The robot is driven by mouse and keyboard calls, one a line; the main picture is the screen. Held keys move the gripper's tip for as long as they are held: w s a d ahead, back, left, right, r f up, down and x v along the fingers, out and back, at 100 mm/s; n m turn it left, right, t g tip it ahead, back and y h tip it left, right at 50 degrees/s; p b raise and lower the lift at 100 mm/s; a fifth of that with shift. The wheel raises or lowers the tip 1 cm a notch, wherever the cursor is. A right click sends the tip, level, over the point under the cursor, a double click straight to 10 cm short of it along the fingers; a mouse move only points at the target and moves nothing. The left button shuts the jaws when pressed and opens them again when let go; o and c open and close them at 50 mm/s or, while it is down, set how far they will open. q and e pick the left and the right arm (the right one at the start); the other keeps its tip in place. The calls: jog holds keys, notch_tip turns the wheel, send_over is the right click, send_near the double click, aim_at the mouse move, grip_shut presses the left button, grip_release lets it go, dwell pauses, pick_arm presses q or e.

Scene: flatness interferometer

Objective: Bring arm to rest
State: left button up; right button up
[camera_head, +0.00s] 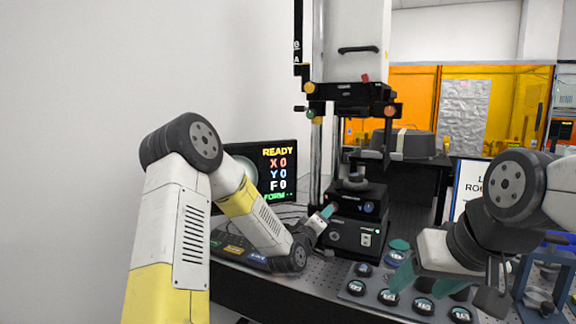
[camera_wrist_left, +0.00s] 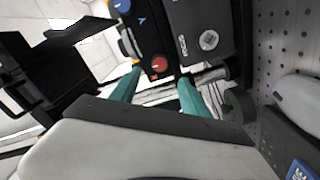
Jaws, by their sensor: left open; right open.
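My left arm reaches in from the left, and its gripper (camera_head: 326,213) is beside the black base of the interferometer (camera_head: 352,238), near its knobs. In the left wrist view my left gripper (camera_wrist_left: 157,92) has its two teal fingers apart, with nothing between them; the instrument's red knob (camera_wrist_left: 160,65) shows just beyond. I cannot tell whether a finger touches the instrument. My right gripper (camera_head: 400,262) is open and empty, its teal fingers apart above the tray of round pieces (camera_head: 376,298) at the front right.
The screen (camera_head: 262,172) behind my left arm reads READY with X, Y and F at 0. A control panel (camera_head: 236,251) lies below it. A white sign (camera_head: 467,187) and a blue rack (camera_head: 540,283) stand at the right. Perforated tabletop (camera_head: 320,280) shows bare between panel and tray.

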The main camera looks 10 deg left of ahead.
pick_arm(q)
jog(key=s+a+r+m+g+y, duration=0.2)
jog(key=s+a+r+m+g, duration=0.15)
jog(key=s, duration=0.55)
jog(key=s+a+r+m+g+y, duration=0.1)
jog(key=s+a+r+m+g, duration=0.25)
jog(key=s, duration=0.55)
jog(key=s+a+g, duration=0.2)
jog(key=s, duration=0.8)
jog(key=s+a+m+g, duration=0.1)
jog(key=s+a+g, duration=0.1)
jog(key=s, duration=0.9)
jog(key=shift+s+a+r, duration=0.15)
jog(key=shift+s+r, duration=0.1)
jog(key=shift+r, duration=0.05)
